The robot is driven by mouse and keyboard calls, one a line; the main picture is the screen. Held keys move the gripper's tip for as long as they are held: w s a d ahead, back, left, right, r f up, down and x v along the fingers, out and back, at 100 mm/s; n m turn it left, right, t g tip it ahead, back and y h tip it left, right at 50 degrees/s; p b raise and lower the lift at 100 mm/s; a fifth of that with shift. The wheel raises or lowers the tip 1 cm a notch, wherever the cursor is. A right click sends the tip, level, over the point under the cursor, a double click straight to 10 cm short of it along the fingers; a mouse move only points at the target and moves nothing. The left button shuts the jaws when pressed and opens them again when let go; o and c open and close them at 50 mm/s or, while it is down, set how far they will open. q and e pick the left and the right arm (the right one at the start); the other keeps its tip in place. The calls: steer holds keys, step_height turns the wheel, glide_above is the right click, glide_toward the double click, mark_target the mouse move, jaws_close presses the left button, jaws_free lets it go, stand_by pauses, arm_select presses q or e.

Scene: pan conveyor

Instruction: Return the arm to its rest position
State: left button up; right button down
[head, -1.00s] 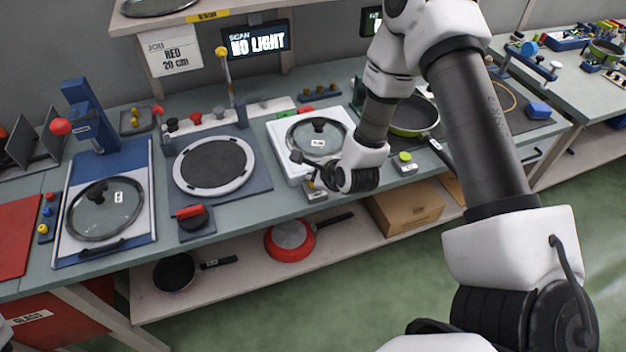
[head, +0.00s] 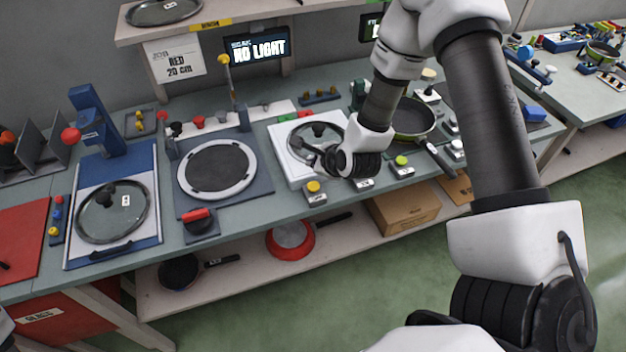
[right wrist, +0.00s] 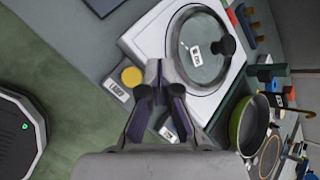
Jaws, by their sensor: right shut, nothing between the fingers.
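My right arm reaches in from the right in the head view. Its gripper (head: 312,152) is over the front part of the white square station, near a glass lid (head: 325,131) with a black knob. In the right wrist view the fingers (right wrist: 153,66) are shut with nothing between them. The glass lid (right wrist: 199,50) lies on the white station (right wrist: 150,36) just beyond the fingertips. I cannot tell how high the gripper is above it. My left gripper is not in view.
A round dark plate station (head: 217,169) and a blue station with another glass lid (head: 112,212) stand to the left. A green pan (head: 412,119) is behind my right arm. A red pan (head: 290,240) and a cardboard box (head: 402,208) lie on the lower shelf. Green floor is free in front.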

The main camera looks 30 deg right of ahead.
steer(key=shift+f, duration=0.15)
steer(key=s+f, duration=0.2)
steer(key=s+a+f+g, duration=0.1)
steer(key=f, duration=0.2)
steer(key=s+a+f+n+g+b, duration=0.1)
steer(key=s+f, duration=0.1)
steer(key=f, duration=0.1)
steer(key=shift+s+a+f, duration=0.15)
steer(key=shift+s+a, duration=0.05)
steer(key=shift+s, duration=0.1)
steer(key=s+a+f+n+g, duration=0.2)
steer(key=s+f+n, duration=0.1)
steer(key=s+n, duration=0.4)
steer(key=s+a+f+n+g, duration=0.2)
steer(key=s+f+n, duration=0.1)
steer(key=s+n, duration=0.4)
steer(key=s+a+f+n+g+b, duration=0.1)
steer(key=s+a+f+n+g, duration=0.1)
steer(key=s+n, duration=0.6)
steer(key=f+n+g, duration=0.1)
steer(key=f+n, duration=0.1)
steer(key=shift+n, duration=0.4)
